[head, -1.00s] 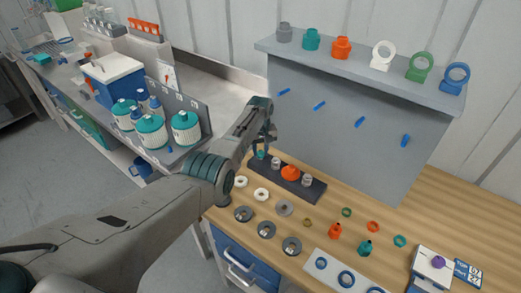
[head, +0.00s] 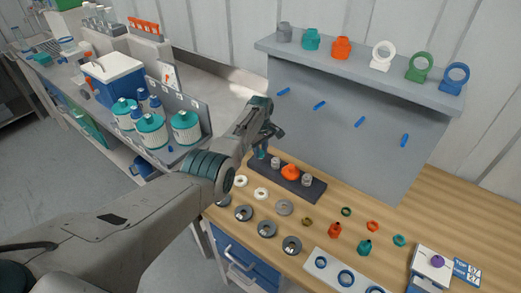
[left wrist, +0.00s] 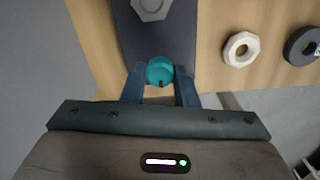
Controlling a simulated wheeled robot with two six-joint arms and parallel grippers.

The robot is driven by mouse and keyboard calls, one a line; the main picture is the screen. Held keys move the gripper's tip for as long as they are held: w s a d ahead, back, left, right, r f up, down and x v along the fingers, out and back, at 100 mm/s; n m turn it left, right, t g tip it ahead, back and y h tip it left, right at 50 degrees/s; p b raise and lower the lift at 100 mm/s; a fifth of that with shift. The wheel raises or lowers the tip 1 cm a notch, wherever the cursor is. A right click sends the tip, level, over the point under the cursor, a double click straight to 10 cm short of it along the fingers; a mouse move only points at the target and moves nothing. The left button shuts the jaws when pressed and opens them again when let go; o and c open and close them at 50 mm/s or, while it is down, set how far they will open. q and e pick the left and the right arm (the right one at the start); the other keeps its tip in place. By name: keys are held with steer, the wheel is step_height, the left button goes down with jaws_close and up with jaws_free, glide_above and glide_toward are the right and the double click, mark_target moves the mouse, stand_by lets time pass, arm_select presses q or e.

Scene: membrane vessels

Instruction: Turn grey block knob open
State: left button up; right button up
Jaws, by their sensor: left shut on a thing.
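A dark grey block (head: 314,190) lies on the wooden bench at the foot of the grey panel. It carries a teal knob (head: 261,154) at its left end, an orange piece (head: 290,171) in the middle and grey fittings (head: 306,180) beside it. My left gripper (head: 263,147) is over the left end of the block. In the left wrist view the left gripper (left wrist: 160,84) has its two blue fingers shut on the teal knob (left wrist: 160,70), one on each side. The block (left wrist: 181,30) runs away from it there. My right gripper is out of view.
White rings (head: 261,194), grey discs (head: 267,229) and small coloured parts (head: 334,230) lie on the bench in front of the block. A shelf (head: 355,65) with coloured fittings tops the panel behind. Teal-capped jars (head: 186,127) stand on the left counter.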

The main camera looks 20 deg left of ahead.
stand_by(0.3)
arm_select(q)
steer(key=o, duration=1)
steer(key=shift+r, duration=0.55)
step_height(320, 180, up, 10)
steer(key=b, duration=0.2)
steer(key=shift+f, duration=0.15)
